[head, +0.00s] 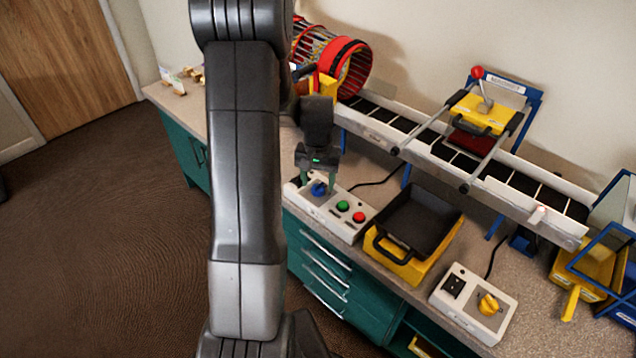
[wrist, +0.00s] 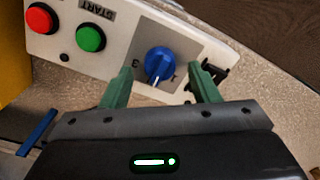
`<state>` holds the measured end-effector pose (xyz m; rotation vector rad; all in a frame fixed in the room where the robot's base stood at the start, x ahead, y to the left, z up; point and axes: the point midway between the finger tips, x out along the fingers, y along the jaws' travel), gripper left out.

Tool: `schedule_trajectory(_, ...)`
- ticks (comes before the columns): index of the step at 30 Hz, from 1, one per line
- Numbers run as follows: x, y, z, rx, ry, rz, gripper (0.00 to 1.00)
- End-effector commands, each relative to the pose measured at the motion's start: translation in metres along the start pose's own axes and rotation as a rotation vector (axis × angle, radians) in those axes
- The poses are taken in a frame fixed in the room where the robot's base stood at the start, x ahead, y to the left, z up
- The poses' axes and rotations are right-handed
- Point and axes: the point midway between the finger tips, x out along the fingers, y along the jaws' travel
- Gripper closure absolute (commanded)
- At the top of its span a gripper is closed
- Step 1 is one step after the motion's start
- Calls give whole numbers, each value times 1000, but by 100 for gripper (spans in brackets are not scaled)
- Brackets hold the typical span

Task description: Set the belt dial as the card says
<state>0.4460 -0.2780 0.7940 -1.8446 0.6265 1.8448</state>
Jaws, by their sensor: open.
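A blue dial (head: 319,189) sits on a white control box (head: 349,232) near the counter's front edge. In the wrist view the blue dial (wrist: 159,63) has a white pointer line facing down toward my gripper, with a "3" and what may be a "1" beside it. My gripper (wrist: 160,88) is open, its two green fingers on either side of the dial's near edge, and no grip on it shows. In the head view my gripper (head: 326,180) is just above the dial. The card's writing cannot be read here.
A green button (head: 342,206) and a red button (head: 359,217) are on the same box. A black tray (head: 415,222) on a yellow base stands to the right. Another box with a yellow knob (head: 489,304) is farther right. A sloping conveyor (head: 402,126) runs behind.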

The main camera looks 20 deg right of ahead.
Motion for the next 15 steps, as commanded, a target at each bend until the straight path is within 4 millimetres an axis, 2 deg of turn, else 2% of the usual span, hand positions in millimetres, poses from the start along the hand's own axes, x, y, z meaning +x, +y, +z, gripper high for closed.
schedule_trajectory(9, -73, 0, -1, 0, 5, -1, 45)
schedule_trajectory(15, -108, 0, 0, 0, 3, 0, 45)
